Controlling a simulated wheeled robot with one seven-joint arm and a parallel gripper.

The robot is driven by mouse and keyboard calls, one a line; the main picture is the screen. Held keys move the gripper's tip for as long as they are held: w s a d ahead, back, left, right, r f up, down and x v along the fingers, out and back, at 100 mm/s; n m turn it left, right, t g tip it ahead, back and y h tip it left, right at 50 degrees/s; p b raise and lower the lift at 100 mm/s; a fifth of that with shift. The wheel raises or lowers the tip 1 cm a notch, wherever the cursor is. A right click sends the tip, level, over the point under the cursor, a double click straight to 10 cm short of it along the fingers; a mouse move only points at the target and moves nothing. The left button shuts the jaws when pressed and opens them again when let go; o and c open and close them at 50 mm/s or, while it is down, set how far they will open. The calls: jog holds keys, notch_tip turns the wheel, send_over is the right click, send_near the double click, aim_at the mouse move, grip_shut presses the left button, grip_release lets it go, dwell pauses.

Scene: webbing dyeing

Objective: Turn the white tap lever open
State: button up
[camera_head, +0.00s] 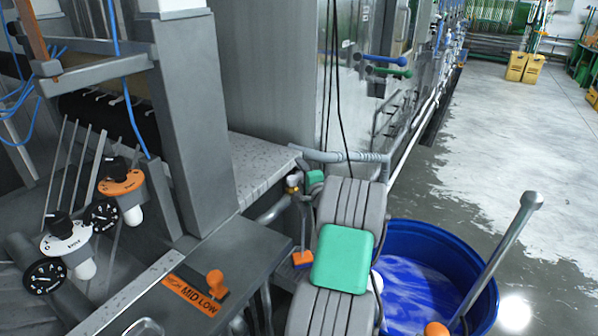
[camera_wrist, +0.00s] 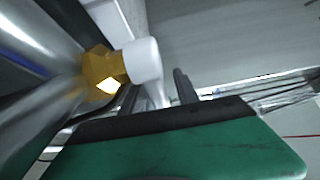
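In the wrist view, a white tap lever (camera_wrist: 145,62) with a rounded end sits on a brass tap body (camera_wrist: 103,70). A thin white part runs down from the rounded end, behind the dark edge of my gripper's green and black housing. A dark finger of my gripper (camera_wrist: 160,95) rises just right of the white part; the other finger is mostly hidden. I cannot tell whether the fingers touch the lever. My gripper's fingertips are hidden there.
Metal pipes (camera_wrist: 35,50) run close left of the tap. In the head view, a blue tub (camera_head: 425,240) with blue liquid and a leaning rod (camera_head: 500,250) stands right of my arm. A machine with dials (camera_head: 65,240) is at left. Open floor lies at right.

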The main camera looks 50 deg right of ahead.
jog(key=b+v, duration=0.2)
jog(key=v, duration=0.5)
jog(key=shift+s+a, duration=0.2)
jog(key=shift+s, duration=0.15)
jog(key=shift+w, duration=0.1)
